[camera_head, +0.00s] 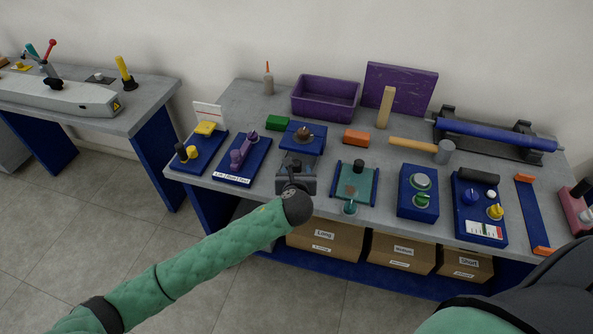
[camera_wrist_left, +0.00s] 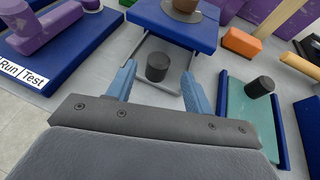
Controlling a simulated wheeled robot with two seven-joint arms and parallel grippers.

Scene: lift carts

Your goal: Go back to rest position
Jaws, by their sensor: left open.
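My left arm, green and padded, reaches in from the lower left of the head view to the front of the workbench. My left gripper (camera_head: 295,169) is in front of the blue lift cart (camera_head: 307,136). In the left wrist view the two blue fingers of my left gripper (camera_wrist_left: 158,88) stand apart. A dark cylindrical knob (camera_wrist_left: 157,67) shows between and beyond them, on the lift cart's lower frame. I cannot tell whether the fingers touch anything. The cart's blue top (camera_wrist_left: 176,25) carries a brown round part. My right gripper is not in view; dark and green parts show at lower right.
The grey workbench (camera_head: 241,97) holds a purple bin (camera_head: 325,97), a teal fixture (camera_head: 356,182), a blue box with a green button (camera_head: 418,192) and a blue panel with knobs (camera_head: 479,208). Cardboard boxes (camera_head: 402,251) sit below. Floor is clear at left.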

